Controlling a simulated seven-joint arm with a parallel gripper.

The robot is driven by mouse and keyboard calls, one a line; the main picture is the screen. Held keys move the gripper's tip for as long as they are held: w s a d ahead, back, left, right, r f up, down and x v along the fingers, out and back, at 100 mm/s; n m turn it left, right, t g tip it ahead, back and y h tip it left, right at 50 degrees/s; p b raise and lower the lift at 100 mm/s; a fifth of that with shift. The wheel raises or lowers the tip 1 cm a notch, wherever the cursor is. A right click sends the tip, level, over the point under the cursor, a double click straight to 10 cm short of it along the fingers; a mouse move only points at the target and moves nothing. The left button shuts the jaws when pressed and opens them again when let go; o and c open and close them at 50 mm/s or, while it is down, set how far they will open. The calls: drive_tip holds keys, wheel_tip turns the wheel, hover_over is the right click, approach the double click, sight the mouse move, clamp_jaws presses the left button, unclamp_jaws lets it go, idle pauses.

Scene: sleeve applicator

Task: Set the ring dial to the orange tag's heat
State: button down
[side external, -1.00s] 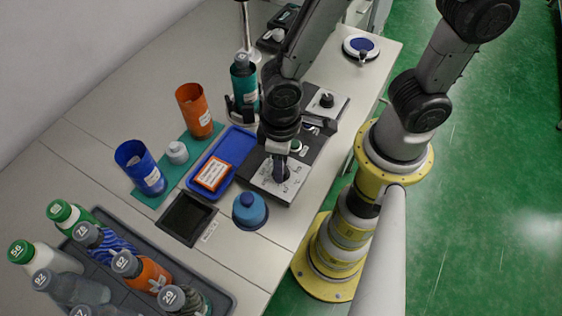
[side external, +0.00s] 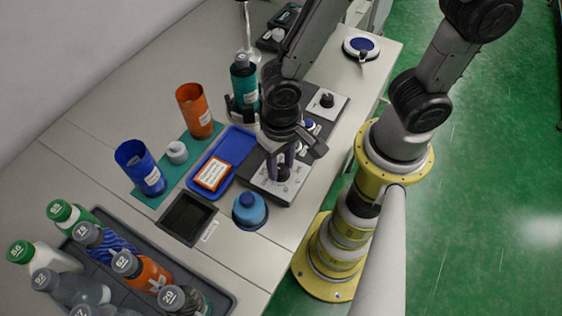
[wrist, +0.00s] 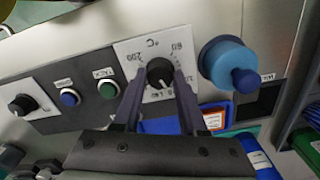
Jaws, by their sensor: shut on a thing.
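The ring dial is a black knob (wrist: 159,72) on a white plate with a °C scale, where marks such as 200 and 60 show in the wrist view. In the side view its plate (side external: 266,185) is at the near end of the dark panel. My gripper (side external: 284,171) points down at the dial, its two fingers shut on the knob from opposite sides, also seen in the wrist view (wrist: 157,76). The knob's exact pointer setting is too small to read. The orange-edged tag (side external: 211,173) lies in a blue tray (side external: 238,147); its text is unreadable.
A blue domed knob (side external: 249,209) stands close beside the dial plate. Blue (wrist: 69,98) and green (wrist: 108,90) buttons and a second dial (wrist: 21,104) are on the same panel. Orange (side external: 195,112) and blue (side external: 141,168) cups and a bottle rack (side external: 222,295) stand farther left.

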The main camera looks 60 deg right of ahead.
sight(281, 168)
drive_tip(key=shift+r, duration=0.1)
idle(0.3)
drive_tip(key=shift+c, duration=2.3)
unclamp_jaws()
wheel_tip(281, 168, up, 14)
drive_tip(key=shift+d, duration=0.1)
